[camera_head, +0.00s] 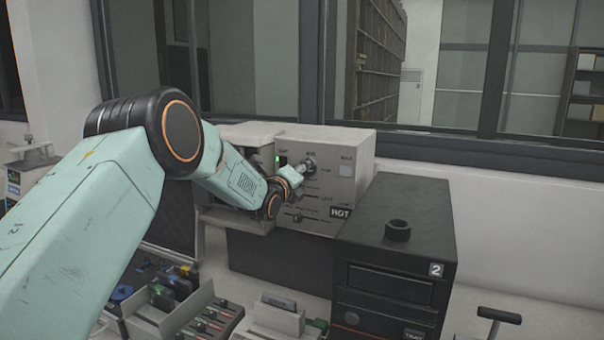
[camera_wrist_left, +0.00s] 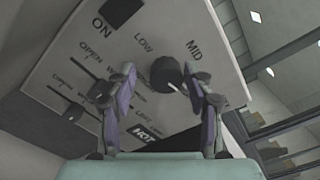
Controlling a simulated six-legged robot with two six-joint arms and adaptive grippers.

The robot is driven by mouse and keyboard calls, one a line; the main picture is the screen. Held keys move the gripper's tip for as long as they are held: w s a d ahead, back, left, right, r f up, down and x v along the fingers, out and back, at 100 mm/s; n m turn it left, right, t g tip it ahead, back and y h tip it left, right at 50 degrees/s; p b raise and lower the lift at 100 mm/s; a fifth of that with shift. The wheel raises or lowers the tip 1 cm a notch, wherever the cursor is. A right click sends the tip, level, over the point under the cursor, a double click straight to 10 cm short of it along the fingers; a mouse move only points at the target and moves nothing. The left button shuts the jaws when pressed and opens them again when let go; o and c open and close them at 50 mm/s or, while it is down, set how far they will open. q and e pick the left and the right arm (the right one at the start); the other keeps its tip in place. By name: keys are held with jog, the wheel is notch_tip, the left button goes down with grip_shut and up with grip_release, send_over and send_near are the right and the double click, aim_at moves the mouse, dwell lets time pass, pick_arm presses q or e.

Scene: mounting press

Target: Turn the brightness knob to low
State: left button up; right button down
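The round dark knob (camera_wrist_left: 165,75) sits on the light panel of a box-shaped unit (camera_head: 345,150). In the left wrist view "LOW" is printed near it to the upper left and "MID" to the upper right. The knob also shows small in the head view (camera_head: 310,165). I cannot tell clearly which label it points to. My left gripper (camera_wrist_left: 163,85) is open, with one finger on each side of the knob and a visible gap to it. In the head view the left gripper (camera_head: 298,172) is at the panel's upper part. My right gripper is not in view.
The panel has sliders with levers (camera_wrist_left: 103,92) left of the gripper, an "ON" label and a "HOT" label (camera_head: 340,212). A dark unit marked 2 (camera_head: 400,255) stands to the right. Trays of small parts (camera_head: 190,315) lie in front.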

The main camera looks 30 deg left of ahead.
pick_arm(q)
jog(key=shift+d+r, duration=0.25)
jog(key=shift+d, duration=0.3)
jog(key=c, duration=0.5)
jog(key=shift+c, duration=0.5)
jog(key=shift+a, duration=0.25)
jog(key=c, duration=0.3)
jog(key=shift+d, duration=0.1)
jog(key=shift+c, duration=0.2)
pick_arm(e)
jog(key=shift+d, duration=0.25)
pick_arm(q)
jog(key=shift+r, duration=0.1)
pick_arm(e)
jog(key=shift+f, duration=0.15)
